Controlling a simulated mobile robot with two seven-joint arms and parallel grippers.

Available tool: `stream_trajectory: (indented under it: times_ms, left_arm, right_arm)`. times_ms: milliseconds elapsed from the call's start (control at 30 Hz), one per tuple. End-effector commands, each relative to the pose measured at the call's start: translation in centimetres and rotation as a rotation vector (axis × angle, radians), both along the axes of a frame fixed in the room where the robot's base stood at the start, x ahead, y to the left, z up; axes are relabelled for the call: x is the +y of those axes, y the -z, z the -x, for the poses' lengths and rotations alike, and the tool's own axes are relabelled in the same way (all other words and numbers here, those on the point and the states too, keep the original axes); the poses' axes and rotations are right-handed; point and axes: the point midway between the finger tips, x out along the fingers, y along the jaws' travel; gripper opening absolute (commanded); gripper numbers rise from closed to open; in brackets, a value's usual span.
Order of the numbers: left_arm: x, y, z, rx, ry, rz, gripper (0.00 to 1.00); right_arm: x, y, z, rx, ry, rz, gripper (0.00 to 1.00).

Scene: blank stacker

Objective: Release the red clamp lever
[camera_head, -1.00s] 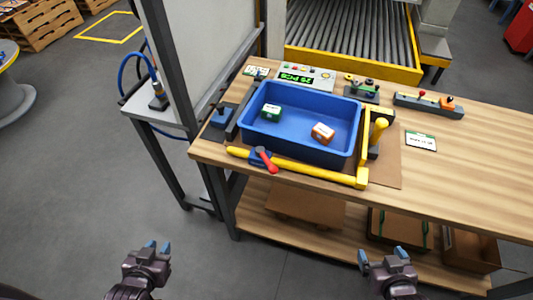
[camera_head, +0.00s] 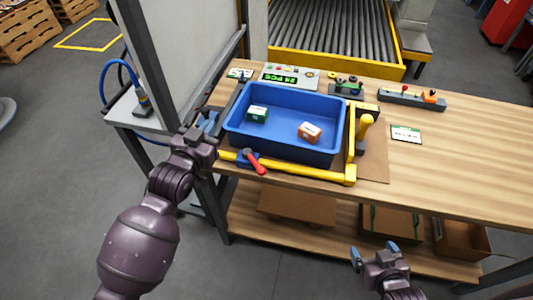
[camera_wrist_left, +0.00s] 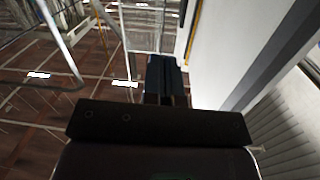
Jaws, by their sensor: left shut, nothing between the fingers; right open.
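The red clamp lever (camera_head: 254,163) sits on the yellow bar (camera_head: 305,171) along the front edge of the blue tray (camera_head: 285,154), near the bar's left end, and slants down to the right. My left gripper (camera_head: 208,120) is shut and empty, left of the tray and up and left of the lever, apart from the lever. The left wrist view shows its dark blue fingers (camera_wrist_left: 165,75) close together, with no lever in sight. My right gripper (camera_head: 372,250) is open and empty, low in front of the table, well away from the lever.
A green box (camera_head: 257,114) and an orange box (camera_head: 309,132) lie in the tray. A yellow upright handle (camera_head: 365,127) stands at its right. A grey-framed panel (camera_head: 175,60) rises close to my left arm. The table's right side (camera_head: 470,160) is mostly clear.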

Motion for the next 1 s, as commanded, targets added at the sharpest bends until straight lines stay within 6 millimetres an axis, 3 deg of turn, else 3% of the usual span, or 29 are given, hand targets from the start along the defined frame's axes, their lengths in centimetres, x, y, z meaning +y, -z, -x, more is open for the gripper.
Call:
stream_trajectory:
  times_ms: [200,500,733,1000]
  left_arm:
    - [-6.0,-4.6,-2.9,-0.045,0.133,0.002,0.00]
    - [-14.0,-9.4,-4.9,-0.040,0.316,-0.034,0.00]
    - [-19.7,-11.9,-5.2,0.007,0.448,-0.105,0.00]
    - [-25.1,-13.2,-4.8,0.114,0.574,-0.243,0.00]
  right_arm:
    - [0.0,0.1,0.0,0.001,0.000,0.000,0.89]
    - [0.0,0.2,0.0,0.001,0.000,0.000,0.89]
    - [0.0,0.3,0.1,0.002,0.000,0.000,0.89]
    - [0.0,0.4,0.1,0.003,-0.001,0.000,0.89]
